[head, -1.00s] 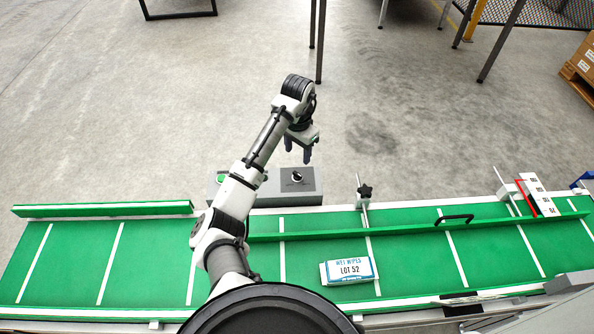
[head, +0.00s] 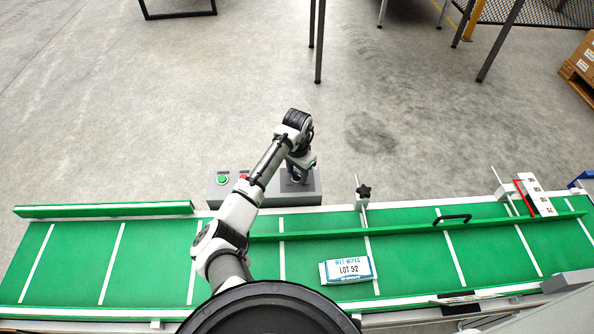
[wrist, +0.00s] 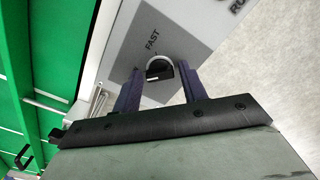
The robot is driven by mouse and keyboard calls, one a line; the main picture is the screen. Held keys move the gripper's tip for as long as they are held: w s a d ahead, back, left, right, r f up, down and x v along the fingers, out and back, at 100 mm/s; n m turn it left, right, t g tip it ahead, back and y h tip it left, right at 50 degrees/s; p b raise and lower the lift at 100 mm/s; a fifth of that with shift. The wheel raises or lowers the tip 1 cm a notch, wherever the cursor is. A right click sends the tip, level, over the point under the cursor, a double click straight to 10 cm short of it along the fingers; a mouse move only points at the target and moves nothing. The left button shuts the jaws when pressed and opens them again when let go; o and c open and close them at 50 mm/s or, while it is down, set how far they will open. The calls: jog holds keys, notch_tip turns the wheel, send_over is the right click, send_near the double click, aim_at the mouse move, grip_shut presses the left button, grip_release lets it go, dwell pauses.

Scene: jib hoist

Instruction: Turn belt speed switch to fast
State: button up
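The belt speed switch (wrist: 158,70) is a dark round knob with a pale mark, on a grey plate. The word FAST is printed beside it in the wrist view; another label is partly hidden by a finger. My gripper (wrist: 160,75) is open, with one finger on each side of the knob. I cannot tell whether the fingers touch it. In the head view my gripper (head: 297,176) is down at the right part of the grey control box (head: 305,200) and hides the knob.
A green button (head: 222,179) and a red button (head: 243,177) sit on the box's left part. The green conveyor (head: 400,262) runs along the near side, with a wet wipes pack (head: 348,270) on it.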

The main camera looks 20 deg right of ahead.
jog(key=c, duration=0.7)
jog(key=m+p, duration=0.1)
jog(key=m, duration=0.3)
jog(key=shift+r, duration=0.1)
jog(key=m, duration=0.4)
jog(key=shift+m+p, duration=0.3)
jog(key=shift+p, duration=0.05)
jog(key=m, duration=0.4)
jog(key=shift+m, duration=0.3)
jog(key=m, duration=0.4)
jog(key=shift+m, duration=0.3)
jog(key=o, duration=1)
